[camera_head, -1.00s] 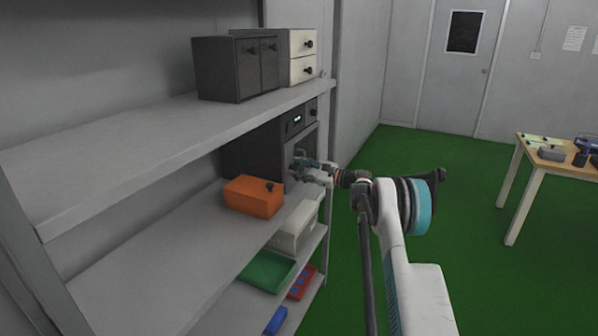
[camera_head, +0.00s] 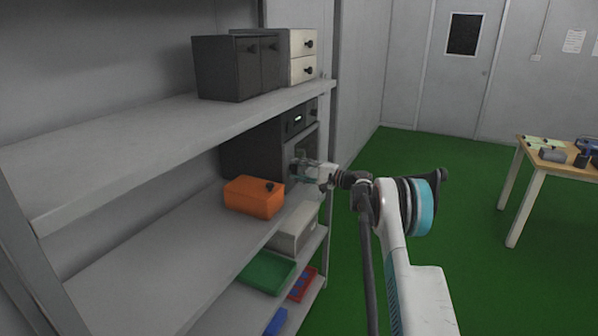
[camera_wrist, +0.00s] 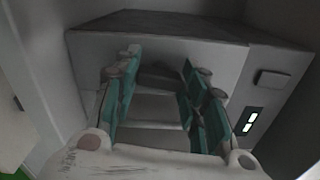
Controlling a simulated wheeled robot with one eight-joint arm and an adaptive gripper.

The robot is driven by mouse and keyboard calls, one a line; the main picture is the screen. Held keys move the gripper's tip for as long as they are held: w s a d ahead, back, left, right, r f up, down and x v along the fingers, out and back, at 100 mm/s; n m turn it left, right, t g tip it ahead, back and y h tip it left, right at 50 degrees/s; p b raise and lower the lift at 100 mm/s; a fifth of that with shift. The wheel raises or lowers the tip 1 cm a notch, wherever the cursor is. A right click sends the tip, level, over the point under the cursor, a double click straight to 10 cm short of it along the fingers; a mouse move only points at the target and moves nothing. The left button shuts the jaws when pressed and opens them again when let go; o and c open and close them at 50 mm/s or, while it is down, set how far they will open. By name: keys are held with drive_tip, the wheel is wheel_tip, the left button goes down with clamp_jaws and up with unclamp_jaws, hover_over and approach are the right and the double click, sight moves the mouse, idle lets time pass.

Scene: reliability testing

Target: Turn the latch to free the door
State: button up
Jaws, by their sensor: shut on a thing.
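A dark cabinet-like device (camera_head: 255,152) with a lit display stands on the middle shelf, its front facing right. It also fills the wrist view, where its light grey door panel (camera_wrist: 215,58) is in front of me. My gripper (camera_head: 303,170) is at this front, below the display. In the wrist view, the teal fingers of my gripper (camera_wrist: 160,70) stand on either side of a dark latch (camera_wrist: 160,79), shut on it. The fingers hide part of the latch. I see no clear gap at the door's edge.
An orange box (camera_head: 252,198) sits just left of the device. Dark (camera_head: 228,70) and white (camera_head: 302,58) drawer units stand on the shelf above. A white box (camera_head: 294,230) and green tray (camera_head: 265,272) are below. The green floor to the right is mostly clear.

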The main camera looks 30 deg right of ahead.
drive_tip(key=shift+f+n, duration=0.1)
drive_tip(key=shift+n, duration=0.7)
drive_tip(key=o, duration=0.8)
drive_tip(key=v, duration=1.2)
